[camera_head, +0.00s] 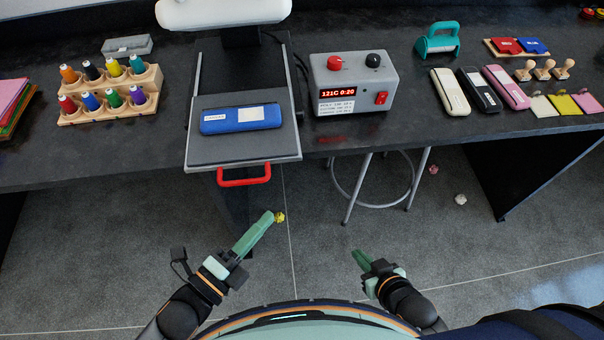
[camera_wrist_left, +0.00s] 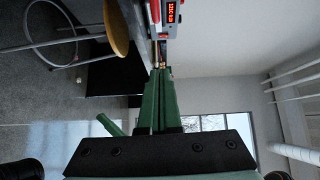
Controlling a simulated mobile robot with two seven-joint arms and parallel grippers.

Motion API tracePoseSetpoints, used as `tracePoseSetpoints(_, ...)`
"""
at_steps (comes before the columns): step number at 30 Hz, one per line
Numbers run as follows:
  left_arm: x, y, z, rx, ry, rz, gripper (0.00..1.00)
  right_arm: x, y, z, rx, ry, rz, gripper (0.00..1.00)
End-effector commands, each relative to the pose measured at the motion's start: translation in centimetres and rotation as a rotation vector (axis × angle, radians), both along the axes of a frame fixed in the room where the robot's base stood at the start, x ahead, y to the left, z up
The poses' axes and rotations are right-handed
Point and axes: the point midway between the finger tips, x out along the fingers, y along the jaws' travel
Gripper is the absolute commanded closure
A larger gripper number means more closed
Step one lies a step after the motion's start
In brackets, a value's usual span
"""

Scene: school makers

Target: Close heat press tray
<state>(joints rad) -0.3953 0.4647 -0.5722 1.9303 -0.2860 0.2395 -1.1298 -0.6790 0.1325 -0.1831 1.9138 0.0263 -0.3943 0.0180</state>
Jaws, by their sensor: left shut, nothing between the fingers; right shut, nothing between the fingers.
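The heat press tray (camera_head: 240,153) is a dark flat plate pulled out toward me over the table's front edge. A blue case (camera_head: 214,124) with pale labels lies on it. A red handle (camera_head: 244,182) is on the tray's front edge. The white upper part of the press (camera_head: 222,12) stands behind, at the back. My left gripper (camera_head: 268,219) is shut and empty, in front of and below the red handle, apart from it. It also shows shut in the left wrist view (camera_wrist_left: 160,75). My right gripper (camera_head: 358,254) is shut and empty, lower and further right.
A control box (camera_head: 333,82) with a red display stands right of the tray. A wooden rack (camera_head: 110,95) of coloured bottles stands left. A stool (camera_head: 362,185) is under the table's front edge. Several cases and stamps lie on the right. The floor before me is mostly clear.

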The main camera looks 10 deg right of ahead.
Motion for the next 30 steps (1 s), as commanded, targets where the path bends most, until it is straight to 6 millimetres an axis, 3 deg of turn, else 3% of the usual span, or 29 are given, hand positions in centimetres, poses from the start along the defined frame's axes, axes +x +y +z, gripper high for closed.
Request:
tracePoseSetpoints(8, 1.7, -1.9, 0.3, 0.013, -0.027, -0.012, 1.00, 0.0, 0.0, 0.2, 0.001, 0.000, 0.001, 1.00)
tracePoseSetpoints(19, 7.2, -7.4, 0.3, 0.011, -0.024, -0.010, 1.00, 0.0, 0.1, 0.4, 0.002, -0.001, 0.000, 1.00)
tracePoseSetpoints(24, 9.5, -7.2, 0.2, 0.014, -0.023, -0.010, 1.00, 0.0, 0.1, 0.5, 0.002, -0.001, 0.000, 1.00)
tracePoseSetpoints(30, 10.8, -7.2, 0.1, 0.012, -0.021, -0.010, 1.00, 0.0, 0.1, 0.5, 0.002, -0.001, 0.001, 1.00)
